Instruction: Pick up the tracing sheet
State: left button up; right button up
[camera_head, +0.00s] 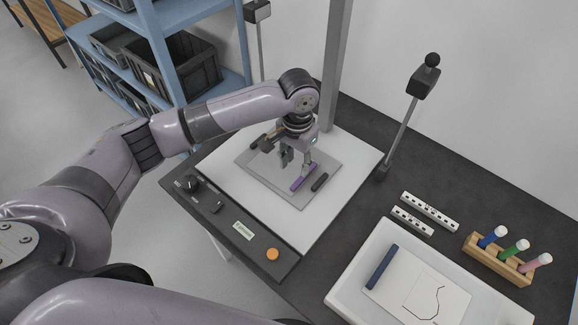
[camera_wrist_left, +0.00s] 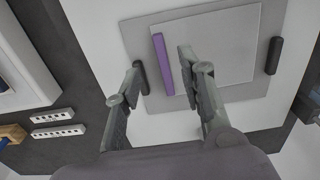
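A pale thin sheet (camera_wrist_left: 225,48) with a purple strip (camera_wrist_left: 162,64) along one edge lies on a grey plate (camera_wrist_left: 262,98) in the left wrist view. In the head view the purple strip (camera_head: 303,177) shows under my left gripper (camera_head: 296,164), which partly hides the sheet. My left gripper (camera_wrist_left: 161,68) is open, with its fingers on either side of the purple strip in the picture. I cannot tell whether they touch it. Another sheet (camera_head: 418,290) with a drawn dark line and a dark blue strip (camera_head: 382,267) lies in a white tray (camera_head: 345,281). My right gripper is not in view.
Dark bars (camera_head: 320,182) lie on the plate. Posts (camera_head: 400,135) stand behind. Scale bars (camera_head: 430,211) and a marker rack (camera_head: 497,260) are at right.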

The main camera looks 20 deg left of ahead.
aim_at(296, 184)
pick_arm(q)
notch_tip(296, 184, down, 9)
jog(key=shift+w+d+f+p, duration=0.1)
jog(key=shift+p, duration=0.45)
grip_shut()
dwell(0.3)
